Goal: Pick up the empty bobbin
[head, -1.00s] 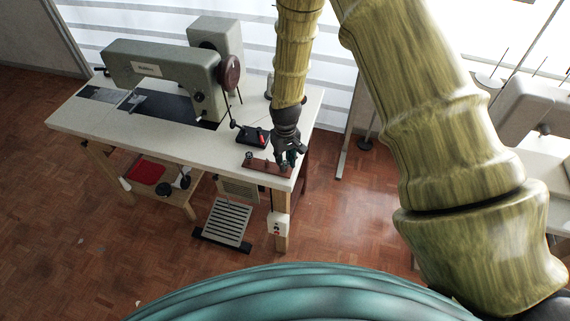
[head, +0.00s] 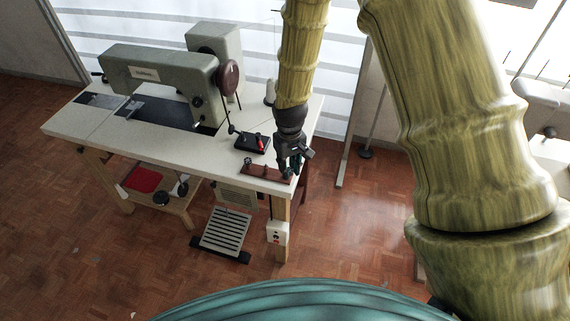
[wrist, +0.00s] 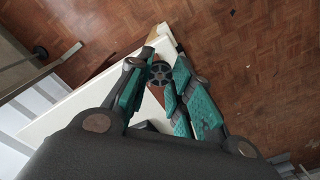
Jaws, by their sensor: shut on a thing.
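The bobbin (wrist: 160,72) is a small dark disc with holes, seen face-on between my fingertips in the wrist view. My gripper (wrist: 159,75), with teal finger pads, is shut on it, one finger on each side. In the head view my gripper (head: 291,170) points down over the right end of a red-brown strip-like holder (head: 262,171) at the table's front right corner. The bobbin is too small and covered to make out there. I cannot tell whether it is clear of the holder.
A grey sewing machine (head: 165,78) stands on the white table (head: 75,122). A black block with a red part (head: 252,143) and a thread cone (head: 270,92) are near my gripper. A small dark round piece (head: 248,162) sits at the holder's left end. Floor is open in front.

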